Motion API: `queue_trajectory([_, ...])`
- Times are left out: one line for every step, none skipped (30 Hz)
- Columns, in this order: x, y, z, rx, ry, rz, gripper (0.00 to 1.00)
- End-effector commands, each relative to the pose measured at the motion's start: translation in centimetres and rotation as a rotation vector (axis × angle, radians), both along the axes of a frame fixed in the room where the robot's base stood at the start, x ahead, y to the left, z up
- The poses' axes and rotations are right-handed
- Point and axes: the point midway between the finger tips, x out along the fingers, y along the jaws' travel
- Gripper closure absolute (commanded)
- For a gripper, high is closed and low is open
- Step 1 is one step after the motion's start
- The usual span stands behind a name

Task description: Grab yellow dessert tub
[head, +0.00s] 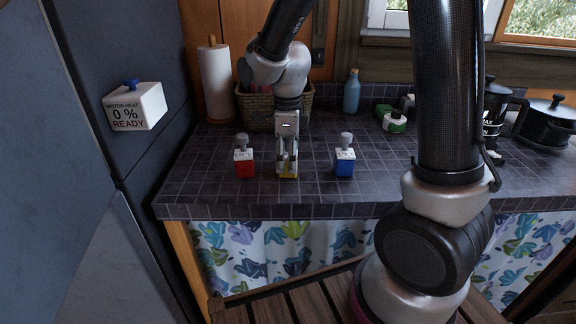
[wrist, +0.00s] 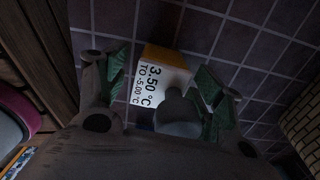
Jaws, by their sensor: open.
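The yellow dessert tub (head: 288,175) stands on the tiled counter, mostly hidden behind my gripper in the head view. In the wrist view the yellow and white tub (wrist: 166,76) lies between my fingers, with printed temperature text on its white face and a grey knob on top. My gripper (head: 288,165) points down over the tub and is open, with one finger on each side. In the wrist view my gripper (wrist: 162,92) has green-padded fingertips flanking the tub; I cannot tell whether they touch it.
A red tub (head: 244,163) stands to the left and a blue tub (head: 345,161) to the right, both grey-knobbed. Behind are a wicker basket (head: 256,110), paper roll (head: 216,82) and blue bottle (head: 351,92). The counter's front edge (head: 300,209) is close.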

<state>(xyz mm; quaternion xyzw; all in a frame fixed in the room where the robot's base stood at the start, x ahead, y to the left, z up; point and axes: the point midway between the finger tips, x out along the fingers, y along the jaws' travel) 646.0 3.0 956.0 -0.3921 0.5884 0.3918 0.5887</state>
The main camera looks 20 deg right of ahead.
Motion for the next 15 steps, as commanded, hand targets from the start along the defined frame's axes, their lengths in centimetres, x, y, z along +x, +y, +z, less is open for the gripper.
queue_trajectory([0.0, 0.0, 0.02, 0.0, 0.0, 0.0, 0.32])
queue_trajectory([0.0, 0.0, 0.03, 0.0, 0.0, 0.0, 0.32])
queue_trajectory([0.0, 0.0, 0.04, 0.0, 0.0, 0.0, 0.32])
queue_trajectory([0.0, -0.01, 0.04, 0.0, 0.0, 0.0, 0.38])
queue_trajectory([0.0, -0.01, 0.04, 0.0, 0.0, 0.0, 0.43])
queue_trajectory([0.0, -0.01, 0.05, 0.0, 0.0, 0.0, 0.5])
queue_trajectory([0.0, -0.01, 0.05, 0.0, 0.0, 0.0, 0.56])
queue_trajectory([0.0, -0.01, 0.05, 0.0, 0.0, 0.0, 0.61])
queue_trajectory([-0.01, -0.01, 0.05, 0.0, 0.0, 0.0, 0.69])
queue_trajectory([-0.01, -0.01, 0.05, 0.0, 0.0, 0.0, 0.74])
queue_trajectory([-0.01, -0.01, 0.05, 0.0, 0.0, 0.0, 0.8])
queue_trajectory([-0.02, -0.01, 0.05, 0.0, 0.0, 0.0, 0.83])
queue_trajectory([-0.02, -0.01, 0.05, 0.0, 0.0, 0.0, 0.84])
queue_trajectory([-0.02, -0.01, 0.05, 0.0, 0.0, 0.0, 0.84])
queue_trajectory([-0.01, -0.02, 0.05, 0.0, 0.0, 0.0, 0.84])
